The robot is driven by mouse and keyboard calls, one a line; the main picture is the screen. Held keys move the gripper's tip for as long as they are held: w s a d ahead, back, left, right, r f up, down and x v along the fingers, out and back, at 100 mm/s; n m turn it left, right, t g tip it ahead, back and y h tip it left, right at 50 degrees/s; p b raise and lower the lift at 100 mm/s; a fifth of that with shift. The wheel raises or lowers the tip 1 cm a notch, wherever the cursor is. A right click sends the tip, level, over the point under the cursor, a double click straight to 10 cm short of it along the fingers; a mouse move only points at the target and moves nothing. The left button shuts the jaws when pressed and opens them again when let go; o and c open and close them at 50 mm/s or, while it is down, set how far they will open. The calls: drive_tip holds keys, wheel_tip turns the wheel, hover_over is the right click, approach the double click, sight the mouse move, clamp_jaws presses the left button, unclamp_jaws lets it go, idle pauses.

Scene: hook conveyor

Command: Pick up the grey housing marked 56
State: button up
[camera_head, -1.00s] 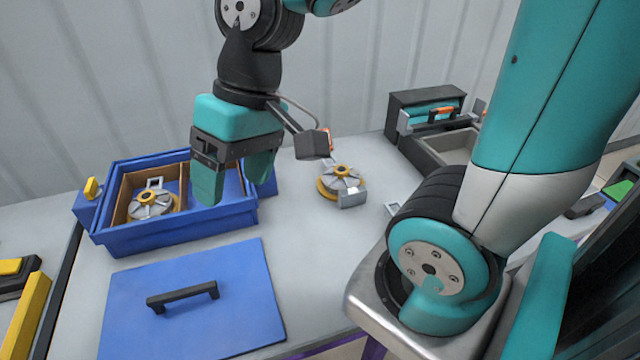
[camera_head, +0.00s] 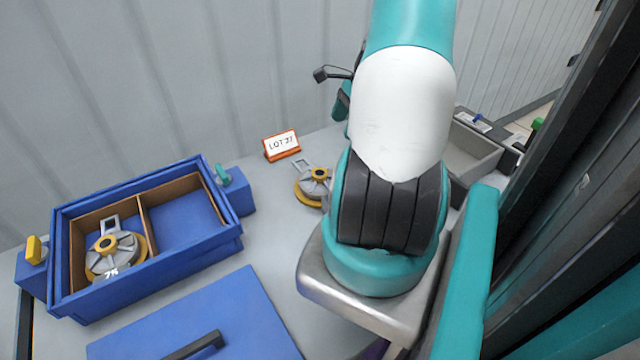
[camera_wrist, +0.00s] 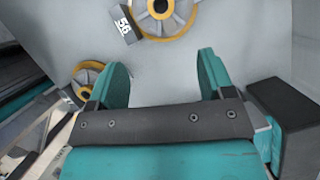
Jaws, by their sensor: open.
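In the wrist view, the housing marked 56 (camera_wrist: 163,14) lies on the grey surface at the top edge, partly cut off. It has a yellow ring, and its dark tab with a white "56" is at its left. My gripper (camera_wrist: 164,66) is open and empty, with its two teal fingers apart. The housing is beyond the fingertips, not between them. In the head view my arm hides the gripper. A housing (camera_head: 304,190) with a yellow rim lies on the table there, partly behind my arm; its number is hidden, so I cannot tell whether it is the 56.
A second housing (camera_wrist: 80,72) is left of my fingers in the wrist view. A blue box (camera_head: 190,252) holds another housing (camera_head: 104,258) in its left compartment; the right one is empty. A blue lid (camera_head: 240,305), a LOT 27 sign (camera_head: 282,146) and a grey tray (camera_head: 470,150) are around.

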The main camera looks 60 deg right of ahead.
drive_tip(key=p, duration=0.2)
hover_over(321, 172)
drive_tip(key=s+d, duration=0.1)
drive_tip(key=s, duration=0.1)
drive_tip(key=f, duration=0.8)
drive_tip(key=shift+d, duration=0.2)
drive_tip(key=shift+d+p+x, duration=0.2)
drive_tip(key=shift+p+x, duration=1.1)
drive_tip(key=shift+x, duration=1.85)
drive_tip(key=c, duration=1.2)
drive_tip(key=shift+c, duration=0.4)
drive_tip(key=shift+r, duration=0.1)
